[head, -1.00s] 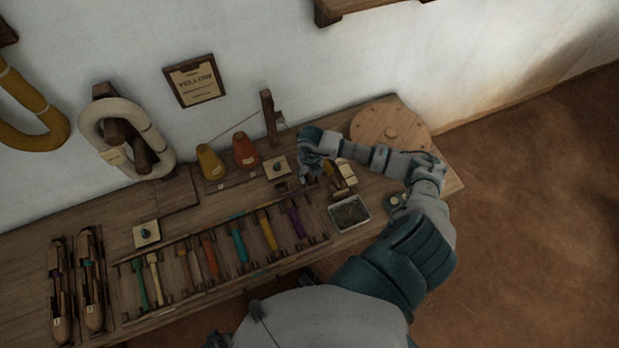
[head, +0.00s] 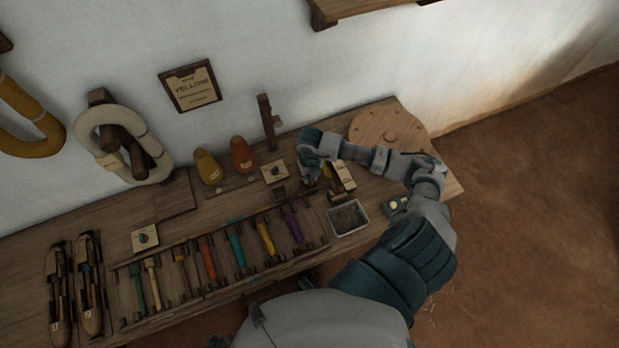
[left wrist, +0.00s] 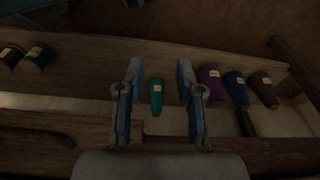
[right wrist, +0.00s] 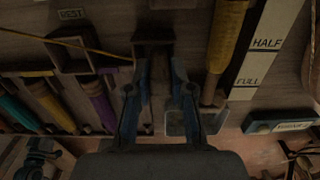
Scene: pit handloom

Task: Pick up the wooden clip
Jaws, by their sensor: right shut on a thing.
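In the right wrist view, a dark brown wooden piece (right wrist: 159,88), which looks like the wooden clip, stands between the two fingers of my right gripper (right wrist: 155,80). The fingers are shut on it. Its lower end is hidden in shadow near the gripper's palm. In the head view, my right gripper (head: 310,181) is low over the bench, just behind the purple bobbin; the clip cannot be made out there. My left gripper (left wrist: 158,75) is open and empty in the left wrist view, with a teal bobbin (left wrist: 156,97) beyond its fingers. It does not show in the head view.
A rack of coloured bobbins (head: 237,243) lies left of the gripper. A metal tray (head: 347,217) and a HALF/FULL gauge (right wrist: 265,45) are close on its right. Yarn cones (head: 242,155) and an upright post (head: 267,122) stand behind. A round wooden disc (head: 389,126) lies at the back right.

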